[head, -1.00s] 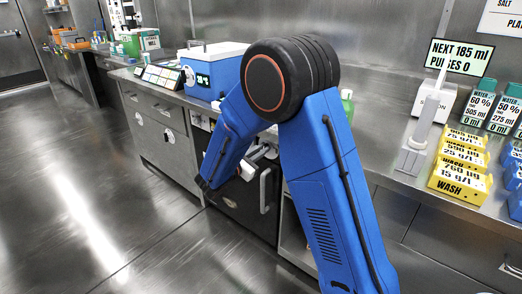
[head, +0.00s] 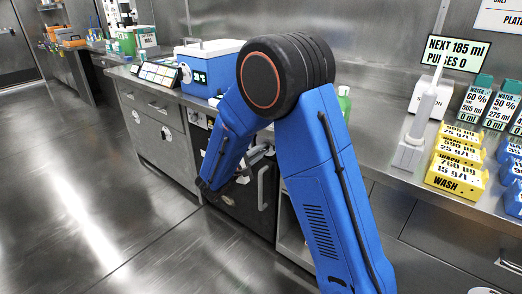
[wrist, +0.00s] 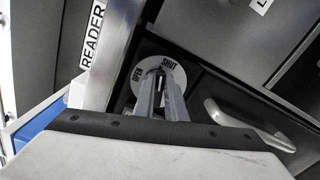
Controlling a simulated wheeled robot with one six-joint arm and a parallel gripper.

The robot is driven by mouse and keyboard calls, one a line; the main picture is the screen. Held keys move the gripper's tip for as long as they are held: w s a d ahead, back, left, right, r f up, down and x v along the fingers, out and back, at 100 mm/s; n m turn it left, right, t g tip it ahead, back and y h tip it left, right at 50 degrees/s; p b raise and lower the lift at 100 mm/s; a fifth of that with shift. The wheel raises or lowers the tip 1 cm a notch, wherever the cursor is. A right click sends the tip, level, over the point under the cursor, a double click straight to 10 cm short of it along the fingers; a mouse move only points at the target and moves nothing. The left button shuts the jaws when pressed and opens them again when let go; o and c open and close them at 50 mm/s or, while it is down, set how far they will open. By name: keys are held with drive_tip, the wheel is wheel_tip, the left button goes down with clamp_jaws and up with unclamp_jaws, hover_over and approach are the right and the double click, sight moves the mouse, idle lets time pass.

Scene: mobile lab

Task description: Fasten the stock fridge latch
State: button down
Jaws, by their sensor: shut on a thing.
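The stock fridge (head: 240,205) is a dark door under the counter, partly hidden behind my blue arm in the head view. Its pale bar handle (head: 263,187) also shows in the wrist view (wrist: 250,127), right of my gripper. The latch (wrist: 150,67) is a round white plate marked OPEN on its left and SHUT at its upper right. My gripper (wrist: 160,88) reaches over the plate, its grey fingers shut on the latch's small turning piece. The fingers hide most of that piece, so its exact angle is hard to tell.
A blue and white cool box (head: 208,65) sits on the counter above. Yellow boxes (head: 457,175) and a pale stand (head: 412,145) are at the right. The floor at left is clear.

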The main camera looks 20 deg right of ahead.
drive_tip(key=shift+s+f+m, duration=0.1)
drive_tip(key=shift+f+m, duration=0.1)
drive_tip(key=shift+m, duration=0.65)
drive_tip(key=shift+f+m, duration=0.15)
drive_tip(key=shift+m, duration=0.7)
drive_tip(key=c, duration=1.8)
unclamp_jaws()
drive_tip(key=v, duration=1.7)
drive_tip(key=shift+a, duration=0.15)
drive_tip(key=shift+s, duration=0.1)
